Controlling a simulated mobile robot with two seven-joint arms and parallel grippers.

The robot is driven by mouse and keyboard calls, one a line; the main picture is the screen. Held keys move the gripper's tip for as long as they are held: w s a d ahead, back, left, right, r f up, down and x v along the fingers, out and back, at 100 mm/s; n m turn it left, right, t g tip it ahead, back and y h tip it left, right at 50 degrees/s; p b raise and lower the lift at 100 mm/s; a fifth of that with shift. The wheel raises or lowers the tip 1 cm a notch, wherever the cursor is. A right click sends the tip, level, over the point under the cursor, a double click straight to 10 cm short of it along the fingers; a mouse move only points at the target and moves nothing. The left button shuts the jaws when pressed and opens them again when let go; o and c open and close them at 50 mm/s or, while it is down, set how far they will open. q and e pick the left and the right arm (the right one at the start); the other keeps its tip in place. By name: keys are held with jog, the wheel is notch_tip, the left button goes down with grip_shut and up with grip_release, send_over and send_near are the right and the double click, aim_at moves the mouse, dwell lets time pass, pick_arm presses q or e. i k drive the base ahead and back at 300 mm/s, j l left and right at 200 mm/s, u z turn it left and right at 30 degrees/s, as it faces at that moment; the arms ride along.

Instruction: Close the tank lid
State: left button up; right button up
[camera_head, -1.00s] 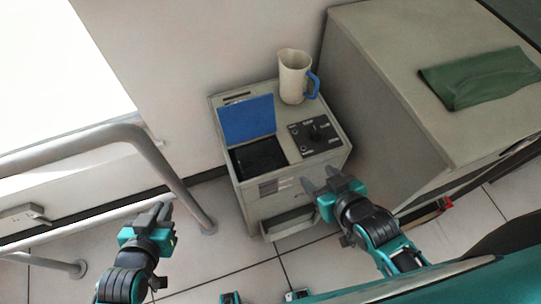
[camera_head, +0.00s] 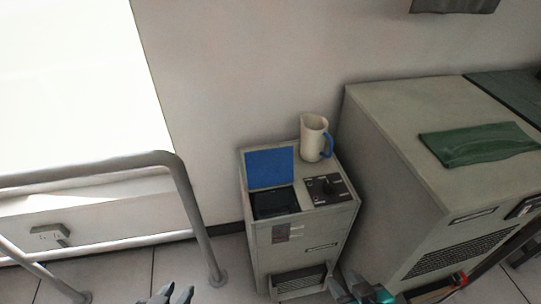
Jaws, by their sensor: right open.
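The small grey cabinet (camera_head: 300,243) stands against the wall. Its blue tank lid (camera_head: 269,168) is raised, standing nearly upright at the back of the dark tank opening (camera_head: 275,202). My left gripper (camera_head: 178,291) is at the bottom edge, left of the cabinet and well apart from the lid. Its fingertips look apart, with nothing between them; the rest of it is cut off. My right gripper (camera_head: 346,286) is open and empty, low in front of the cabinet's right side, partly cut off.
A cream jug (camera_head: 314,138) with a blue handle stands on the cabinet's back right, behind a black control panel (camera_head: 328,189). A larger grey cabinet (camera_head: 400,115) with a green cloth (camera_head: 478,144) stands close on the right. A metal rail (camera_head: 190,205) is on the left.

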aim_at(265, 168)
jog(key=k+z, duration=0.15)
jog(key=z, duration=1.05)
jog(key=j+z, duration=0.2)
jog(key=z, duration=0.3)
jog(key=j+z, duration=0.2)
jog(key=z, duration=0.25)
jog(key=j, duration=0.95)
jog(key=k, duration=0.05)
